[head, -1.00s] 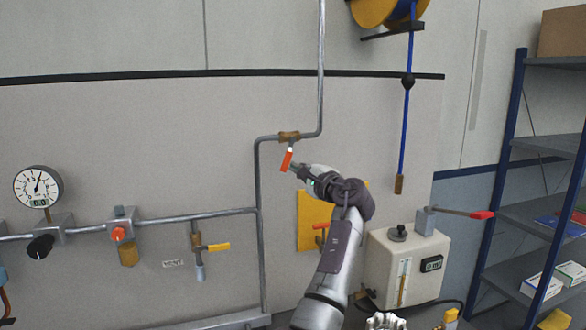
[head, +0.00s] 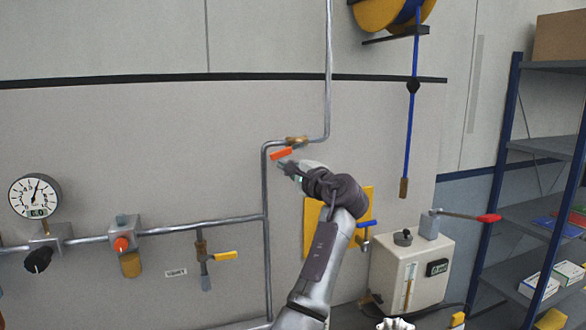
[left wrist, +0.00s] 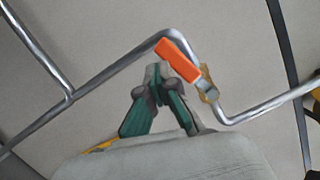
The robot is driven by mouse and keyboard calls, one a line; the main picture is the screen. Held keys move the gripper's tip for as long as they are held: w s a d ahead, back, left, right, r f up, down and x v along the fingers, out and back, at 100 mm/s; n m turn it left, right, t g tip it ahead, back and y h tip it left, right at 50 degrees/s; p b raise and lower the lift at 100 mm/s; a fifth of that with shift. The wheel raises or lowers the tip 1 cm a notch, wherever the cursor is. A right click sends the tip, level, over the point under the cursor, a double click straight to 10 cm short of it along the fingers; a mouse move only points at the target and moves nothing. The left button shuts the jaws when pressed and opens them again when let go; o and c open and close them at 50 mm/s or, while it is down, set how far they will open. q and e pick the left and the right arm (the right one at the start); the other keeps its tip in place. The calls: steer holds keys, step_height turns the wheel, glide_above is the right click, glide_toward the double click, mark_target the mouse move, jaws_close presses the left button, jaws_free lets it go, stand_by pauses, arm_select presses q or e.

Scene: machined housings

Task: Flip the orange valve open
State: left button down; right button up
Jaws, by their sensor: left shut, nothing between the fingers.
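The orange valve handle (head: 281,154) lies nearly level, pointing left from its brass valve body (head: 297,141) on the grey pipe. In the left wrist view the orange handle (left wrist: 177,60) runs up and left from the brass body (left wrist: 207,85), along the pipe. My left gripper (head: 283,168) is just below the handle in the head view. In the left wrist view its fingertips (left wrist: 159,75) are together, empty, close to the handle; whether they touch it I cannot tell. My right gripper is not clearly in view.
A lower pipe carries a gauge (head: 35,196), an orange-red knob (head: 121,244) and a yellow-handled valve (head: 226,255). Right of my arm are a blue handle (head: 366,224), a cream box (head: 408,270) and a red-tipped lever (head: 488,218). Blue-framed shelves (head: 500,170) stand at the right.

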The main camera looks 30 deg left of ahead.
arm_select(q)
steer(key=shift+s+a+r+m+p, duration=0.35)
steer(key=shift+a+r+m+p, duration=0.1)
steer(key=shift+r, duration=0.2)
steer(key=shift+r+m, duration=0.15)
steer(key=shift+m, duration=0.1)
arm_select(e)
steer(key=shift+a+r, duration=0.3)
steer(key=shift+r, duration=0.35)
steer(key=shift+a, duration=0.15)
